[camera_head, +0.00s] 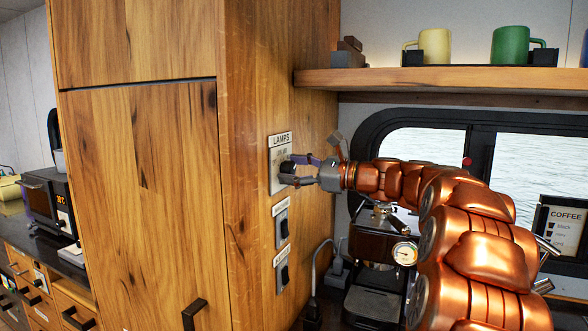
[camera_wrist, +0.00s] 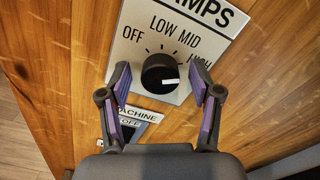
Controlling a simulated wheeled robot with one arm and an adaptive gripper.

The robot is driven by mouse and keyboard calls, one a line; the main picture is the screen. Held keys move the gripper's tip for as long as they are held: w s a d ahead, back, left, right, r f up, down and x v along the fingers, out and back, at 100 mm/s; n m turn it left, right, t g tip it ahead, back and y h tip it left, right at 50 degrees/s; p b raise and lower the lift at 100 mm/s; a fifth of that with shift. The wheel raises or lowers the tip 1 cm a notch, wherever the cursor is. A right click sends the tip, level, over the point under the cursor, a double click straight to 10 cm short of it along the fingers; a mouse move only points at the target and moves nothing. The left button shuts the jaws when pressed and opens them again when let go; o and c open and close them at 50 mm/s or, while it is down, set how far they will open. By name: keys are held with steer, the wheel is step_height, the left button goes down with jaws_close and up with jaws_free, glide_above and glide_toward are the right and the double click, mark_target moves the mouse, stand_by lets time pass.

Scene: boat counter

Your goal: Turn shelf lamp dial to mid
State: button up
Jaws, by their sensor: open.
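The lamp dial (camera_wrist: 158,72) is a round black knob with a white mark, on a white plate (camera_head: 275,179) headed LAMPS on the wooden cabinet side. In the wrist view the plate reads OFF, LOW, MID and HIGH around the knob. The white mark points to the right, below the word HIGH and away from MID. My gripper (camera_wrist: 161,75) is open, with one purple-padded finger on each side of the dial. A gap shows between each finger and the knob. In the head view the dial (camera_head: 287,168) is partly hidden by the fingers.
Two more switch plates (camera_head: 281,222) are on the cabinet side below the dial; one reads MACHINE in the wrist view (camera_wrist: 132,120). A coffee machine (camera_head: 375,300) stands under my arm. A shelf (camera_head: 450,80) with a yellow mug (camera_head: 434,44) and a green mug (camera_head: 511,45) is above.

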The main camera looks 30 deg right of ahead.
steer(key=c, duration=1.1)
steer(key=shift+c, duration=0.2)
steer(key=shift+f+n+b, duration=0.1)
steer(key=shift+n+b, duration=0.3)
steer(key=n+b, duration=0.2)
steer(key=shift+f+n+b, duration=0.1)
steer(key=shift+n+b, duration=2.1)
steer(key=shift+n, duration=0.3)
steer(key=o, duration=1.1)
steer(key=shift+r, duration=0.2)
